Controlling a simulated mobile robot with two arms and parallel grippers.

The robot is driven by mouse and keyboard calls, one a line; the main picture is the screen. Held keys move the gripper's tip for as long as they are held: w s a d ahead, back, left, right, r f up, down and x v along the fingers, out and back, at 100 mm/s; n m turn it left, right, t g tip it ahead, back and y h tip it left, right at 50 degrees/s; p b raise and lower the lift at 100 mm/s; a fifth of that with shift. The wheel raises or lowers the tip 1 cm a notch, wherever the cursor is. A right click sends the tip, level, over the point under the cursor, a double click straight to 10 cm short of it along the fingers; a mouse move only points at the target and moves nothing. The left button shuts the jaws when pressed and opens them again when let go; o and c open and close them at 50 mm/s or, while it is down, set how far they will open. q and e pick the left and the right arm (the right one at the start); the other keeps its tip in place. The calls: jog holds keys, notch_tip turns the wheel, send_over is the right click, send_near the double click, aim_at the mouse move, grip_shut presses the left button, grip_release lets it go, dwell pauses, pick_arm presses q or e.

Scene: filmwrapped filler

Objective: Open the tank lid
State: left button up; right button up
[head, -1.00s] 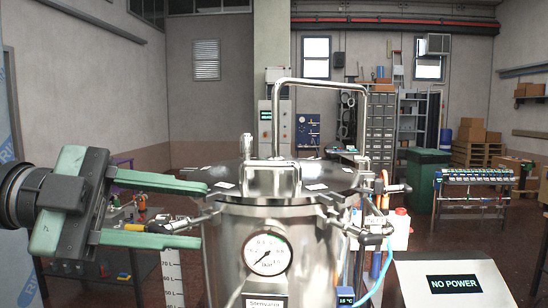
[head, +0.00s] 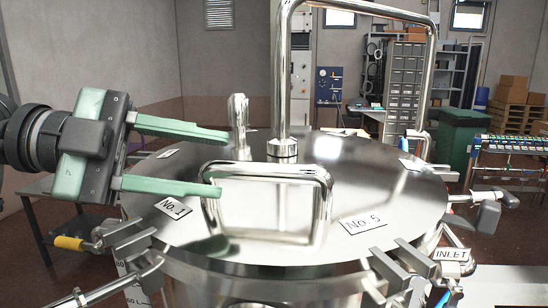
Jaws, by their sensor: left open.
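The tank lid (head: 385,182) is a shiny round steel disc lying flat on the tank (head: 270,285), seen from above. A looped lid handle (head: 318,205) stands near its front edge. My left gripper (head: 222,163) comes in from the left over the lid, open, with two green fingers. Its nearer fingertip overlaps the handle's upper left corner in the picture; I cannot tell if they touch. Nothing shows between the fingers. Clamps sit around the rim, at front left (head: 125,235), front right (head: 400,270) and right (head: 490,205). My right gripper is not in view.
A tall bent steel pipe (head: 284,80) rises from the lid behind the handle, next to a short steel fitting (head: 239,125). Labels "No. 1" (head: 172,208) and "No. 5" (head: 362,226) lie on the lid. A green bin (head: 462,140) and shelving stand behind.

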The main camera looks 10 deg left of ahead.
aim_at(242, 170)
pick_arm(q)
jog(key=shift+d, duration=0.2)
jog(key=d+p, duration=0.2)
jog(key=d, duration=0.1)
jog(key=shift+d+f, duration=0.1)
jog(key=shift+d, duration=0.2)
jog(key=x, duration=0.1)
jog(key=p+x, duration=0.1)
jog(key=x, duration=0.1)
jog(key=shift+w+f, duration=0.2)
jog(key=shift+w, duration=0.15)
jog(key=shift+d+f, duration=0.15)
jog(key=shift+d, duration=0.1)
grip_shut()
dwell(0.5)
